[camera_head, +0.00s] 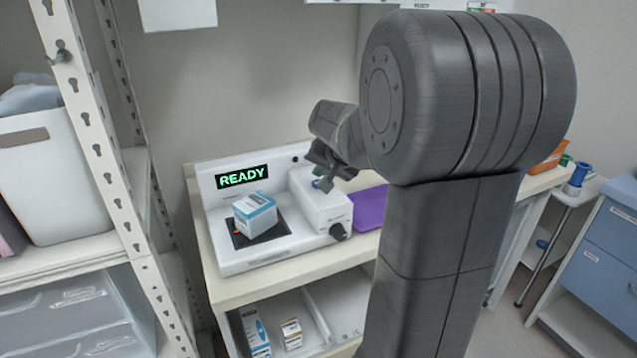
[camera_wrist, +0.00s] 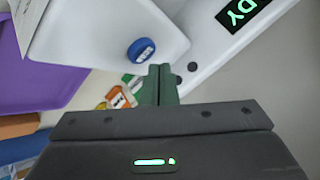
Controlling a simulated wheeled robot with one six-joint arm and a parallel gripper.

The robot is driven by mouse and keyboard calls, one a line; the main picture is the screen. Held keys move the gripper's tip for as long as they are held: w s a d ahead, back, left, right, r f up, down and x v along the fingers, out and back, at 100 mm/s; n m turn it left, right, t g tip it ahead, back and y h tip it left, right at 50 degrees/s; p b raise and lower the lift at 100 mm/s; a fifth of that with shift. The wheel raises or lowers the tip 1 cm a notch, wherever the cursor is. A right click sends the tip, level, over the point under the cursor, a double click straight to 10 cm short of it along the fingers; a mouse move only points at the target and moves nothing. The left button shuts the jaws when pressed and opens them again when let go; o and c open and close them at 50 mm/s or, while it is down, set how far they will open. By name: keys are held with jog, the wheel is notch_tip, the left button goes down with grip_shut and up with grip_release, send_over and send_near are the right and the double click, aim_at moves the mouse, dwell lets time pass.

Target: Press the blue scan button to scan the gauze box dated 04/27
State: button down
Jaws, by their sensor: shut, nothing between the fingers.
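The white scanner (camera_head: 270,262) stands on a counter, and its display (camera_head: 242,176) reads READY. A white and blue box (camera_head: 256,214) sits on the scanner's black pad; its date is too small to read. The blue scan button (camera_wrist: 141,50) is on top of the scanner's raised right block (camera_head: 322,209). My gripper (camera_head: 322,182) is above that block, its fingers shut and empty. In the wrist view the closed fingertips (camera_wrist: 159,70) appear just beside the button; I cannot tell whether they touch the scanner.
A purple mat (camera_head: 370,208) lies right of the scanner. Shelving with a white bin (camera_head: 50,190) stands close on the left. Small boxes (camera_head: 291,334) are on the shelf below. A blue drawer cart (camera_head: 608,255) and an orange bin (camera_head: 548,160) are at the right.

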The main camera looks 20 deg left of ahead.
jog(key=shift+f, duration=0.1)
dwell(0.7)
jog(key=shift+f+b, duration=0.35)
jog(key=shift+b, duration=0.05)
jog(key=shift+f+b, duration=0.4)
jog(key=shift+f, duration=0.05)
dwell(0.5)
jog(key=shift+r, duration=0.15)
jog(key=shift+r+p, duration=0.7)
jog(key=shift+r, duration=0.05)
jog(key=shift+r+p, duration=1.95)
jog(key=shift+r, duration=0.6)
